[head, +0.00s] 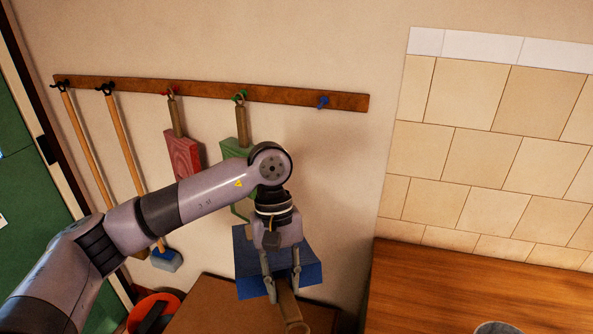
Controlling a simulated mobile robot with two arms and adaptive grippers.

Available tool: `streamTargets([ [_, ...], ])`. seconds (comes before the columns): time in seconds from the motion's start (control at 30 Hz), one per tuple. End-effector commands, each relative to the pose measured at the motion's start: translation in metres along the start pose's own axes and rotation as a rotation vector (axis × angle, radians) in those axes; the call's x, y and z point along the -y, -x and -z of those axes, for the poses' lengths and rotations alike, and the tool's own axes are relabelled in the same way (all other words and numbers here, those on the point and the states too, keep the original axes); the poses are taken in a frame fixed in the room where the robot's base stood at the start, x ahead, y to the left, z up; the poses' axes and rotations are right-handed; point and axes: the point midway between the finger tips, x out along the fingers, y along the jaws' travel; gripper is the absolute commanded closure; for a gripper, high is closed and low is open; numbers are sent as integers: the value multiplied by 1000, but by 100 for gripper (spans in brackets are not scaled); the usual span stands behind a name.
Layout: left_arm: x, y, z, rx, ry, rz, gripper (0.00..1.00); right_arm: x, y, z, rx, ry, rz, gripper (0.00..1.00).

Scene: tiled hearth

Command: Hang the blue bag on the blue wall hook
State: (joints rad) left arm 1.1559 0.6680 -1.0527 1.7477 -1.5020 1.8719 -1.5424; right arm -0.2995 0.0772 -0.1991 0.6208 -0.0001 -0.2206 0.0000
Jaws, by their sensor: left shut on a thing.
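The blue bag (250,262) looks like a flat blue panel with a wooden handle ending in a loop (298,327). My left gripper (282,288) is shut on the handle, fingers pointing down, with the loop toward the bottom of the head view. The gripper and wrist hide part of the panel. The blue wall hook (323,102) is bare, near the right end of a brown wooden rail (285,95), above and right of the bag. My right gripper is out of view.
A red panel (183,155) hangs from the red hook and a green one (234,150) from the green hook. Two long-handled tools (87,145) hang at left. A brown box-like surface (215,310) lies below the bag; a wooden top (470,285) is at right.

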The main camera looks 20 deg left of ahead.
Motion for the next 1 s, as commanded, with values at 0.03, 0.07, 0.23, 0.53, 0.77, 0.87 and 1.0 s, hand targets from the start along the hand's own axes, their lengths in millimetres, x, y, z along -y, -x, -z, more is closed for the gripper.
streamTargets([
  [0.03, -11, 1, 4, 59, 70, -29, 100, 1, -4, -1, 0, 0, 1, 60],
  [0.07, -17, 2, 6, 93, 113, -47, 100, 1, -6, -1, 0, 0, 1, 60],
  [0.23, -56, 11, 19, 312, 404, -218, 100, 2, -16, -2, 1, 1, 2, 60],
  [0.53, -108, 46, 60, 553, 916, -696, 100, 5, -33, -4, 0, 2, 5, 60],
  [0.77, -118, 106, 105, 629, 1241, -1192, 100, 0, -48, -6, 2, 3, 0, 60],
  [0.87, -111, 132, 121, 633, 1317, -1355, 100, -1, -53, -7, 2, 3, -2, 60],
  [1.0, -96, 159, 138, 625, 1378, -1516, 100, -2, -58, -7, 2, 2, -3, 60],
])
